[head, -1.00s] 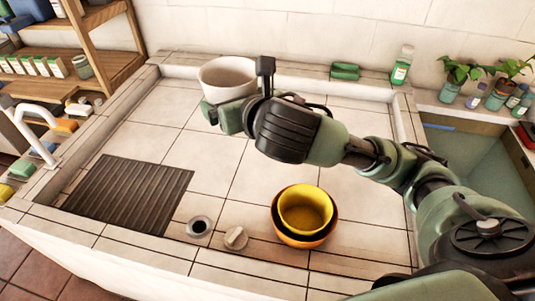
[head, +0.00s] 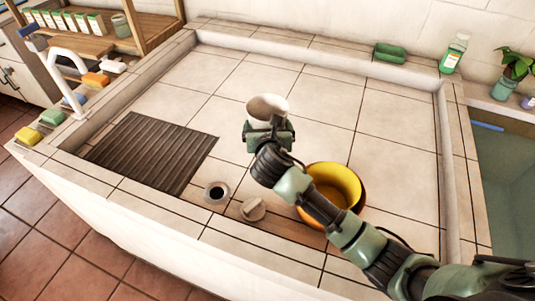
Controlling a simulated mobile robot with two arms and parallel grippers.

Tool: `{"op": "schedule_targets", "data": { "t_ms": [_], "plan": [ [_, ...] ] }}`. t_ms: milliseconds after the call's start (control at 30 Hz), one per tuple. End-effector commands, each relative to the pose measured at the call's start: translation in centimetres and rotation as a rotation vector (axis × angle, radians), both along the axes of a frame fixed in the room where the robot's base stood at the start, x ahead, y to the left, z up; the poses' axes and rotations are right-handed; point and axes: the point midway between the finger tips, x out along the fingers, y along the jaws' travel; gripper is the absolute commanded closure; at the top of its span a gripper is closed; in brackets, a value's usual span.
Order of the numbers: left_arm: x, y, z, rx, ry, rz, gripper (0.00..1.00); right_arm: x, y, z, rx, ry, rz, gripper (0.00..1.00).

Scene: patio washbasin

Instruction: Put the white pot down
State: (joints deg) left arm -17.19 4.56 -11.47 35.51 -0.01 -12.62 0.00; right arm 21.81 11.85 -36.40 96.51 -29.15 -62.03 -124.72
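The white pot (head: 267,105) is in the middle of the basin in the head view, with its pale rim and opening showing. My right gripper (head: 269,128) is at the pot's near side and appears shut on it. The gripper hides the pot's lower part, so I cannot tell whether its base touches the tiles. My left gripper is not in view.
The yellow pot (head: 338,178) sits on the basin floor right of my gripper, partly behind my arm. A dark ribbed mat (head: 150,150) lies to the left. A drain hole (head: 217,191) and beige plug (head: 253,209) are at the front. The tiled floor (head: 385,115) behind is clear.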

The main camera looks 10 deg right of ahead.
Motion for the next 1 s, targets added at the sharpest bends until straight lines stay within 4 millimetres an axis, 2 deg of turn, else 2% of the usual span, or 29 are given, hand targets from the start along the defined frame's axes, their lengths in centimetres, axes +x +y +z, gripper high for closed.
{"op": "schedule_targets", "data": {
  "t_ms": [33, 200, 433, 600, 733, 1000],
  "plan": [
    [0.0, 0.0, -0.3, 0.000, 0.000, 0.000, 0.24, -0.1, 0.0, -1.8, 0.001, 0.006, -0.001, 0.57],
    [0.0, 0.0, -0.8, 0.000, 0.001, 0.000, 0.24, -0.1, 0.0, -5.5, 0.000, 0.003, -0.001, 0.57],
    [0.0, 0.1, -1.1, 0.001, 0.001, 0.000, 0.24, 0.0, 0.0, -7.5, 0.002, 0.000, 0.000, 0.57],
    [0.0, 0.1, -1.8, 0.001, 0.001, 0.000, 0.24, 0.0, 0.0, -10.2, 0.001, 0.003, 0.000, 0.57],
    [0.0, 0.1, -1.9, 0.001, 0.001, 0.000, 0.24, 0.0, 0.0, -11.2, 0.002, 0.001, 0.000, 0.57],
    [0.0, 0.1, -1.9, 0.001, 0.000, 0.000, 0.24, 0.0, 0.0, -11.2, 0.001, -0.001, 0.001, 0.57]
  ]
}}
